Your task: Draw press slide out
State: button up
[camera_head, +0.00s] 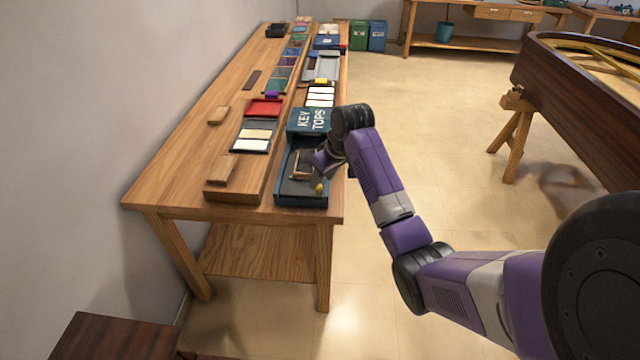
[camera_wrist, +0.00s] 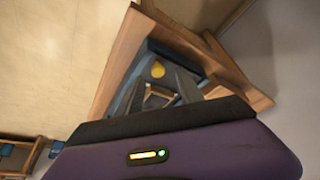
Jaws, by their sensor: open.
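A blue tray (camera_head: 279,190) with a dark inside sits at the near right corner of the workbench. A small yellow knob (camera_head: 319,187) shows at its near right part; it also shows in the wrist view (camera_wrist: 157,70), just beyond my fingertips. A small wooden frame-like piece (camera_head: 300,164) stands in the tray; I cannot tell whether it is the press slide. My gripper (camera_head: 318,172) is over the tray's right side. In the wrist view my gripper (camera_wrist: 160,80) is open, its two dark fingers apart, with nothing clearly held between them. Contact with the knob cannot be told.
A blue box lettered KEY TOPS (camera_head: 308,120) stands behind the tray. A red tray (camera_head: 264,108), pale key tops (camera_head: 255,134) and wood blocks (camera_head: 222,170) lie on the workbench (camera_head: 175,150). A piano case (camera_head: 580,95) stands at right. The floor between is clear.

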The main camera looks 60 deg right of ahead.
jog(key=v, duration=0.3)
jog(key=shift+s+a+r, duration=0.1)
jog(key=shift+s+r, duration=0.05)
jog(key=shift+r, duration=0.15)
dwell(0.3)
